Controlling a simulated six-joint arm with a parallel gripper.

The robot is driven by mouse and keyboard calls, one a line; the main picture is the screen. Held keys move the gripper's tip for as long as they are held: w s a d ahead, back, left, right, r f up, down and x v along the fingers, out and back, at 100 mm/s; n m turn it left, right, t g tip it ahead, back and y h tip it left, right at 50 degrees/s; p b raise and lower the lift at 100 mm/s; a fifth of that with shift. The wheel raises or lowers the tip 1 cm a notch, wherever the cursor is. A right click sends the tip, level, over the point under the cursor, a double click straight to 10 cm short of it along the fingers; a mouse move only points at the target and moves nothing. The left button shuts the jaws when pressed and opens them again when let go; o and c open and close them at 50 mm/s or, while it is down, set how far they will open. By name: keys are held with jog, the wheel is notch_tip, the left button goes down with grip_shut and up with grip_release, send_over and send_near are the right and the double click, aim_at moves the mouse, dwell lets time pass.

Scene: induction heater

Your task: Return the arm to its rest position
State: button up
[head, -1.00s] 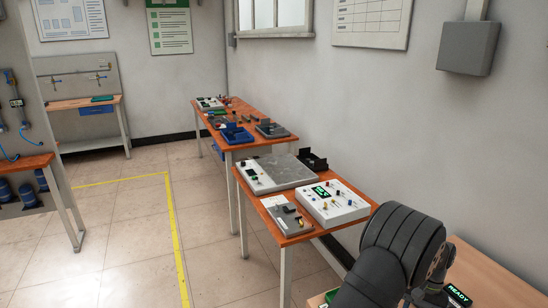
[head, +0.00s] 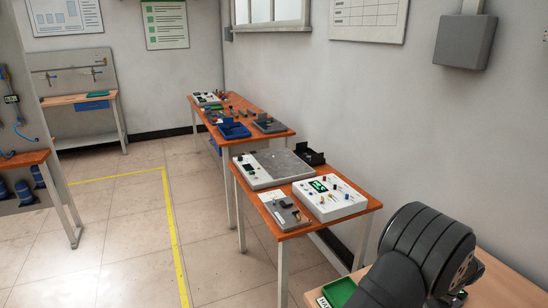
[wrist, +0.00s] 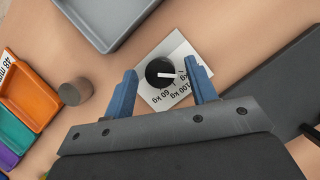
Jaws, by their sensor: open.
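My gripper (wrist: 161,72) shows in the wrist view with its two blue fingers apart and nothing held between them. A black round knob (wrist: 160,72) with a white pointer line appears between the fingertips, on a white card (wrist: 180,50) with weight marks such as 60 kg and 100 kg. I cannot tell how far above the knob the fingers are. In the head view my dark arm fills the lower right over the near bench (head: 505,285), and my gripper is out of sight there.
In the wrist view, a grey tray (wrist: 78,28) lies at the top, a grey cylinder (wrist: 75,92) and coloured bins (wrist: 25,95) on the left, and a dark flat object (wrist: 265,85) on the right. In the head view, tables with instruments (head: 330,198) stand along the wall.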

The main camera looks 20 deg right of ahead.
jog(key=shift+m+t, duration=0.4)
jog(key=shift+m, duration=0.8)
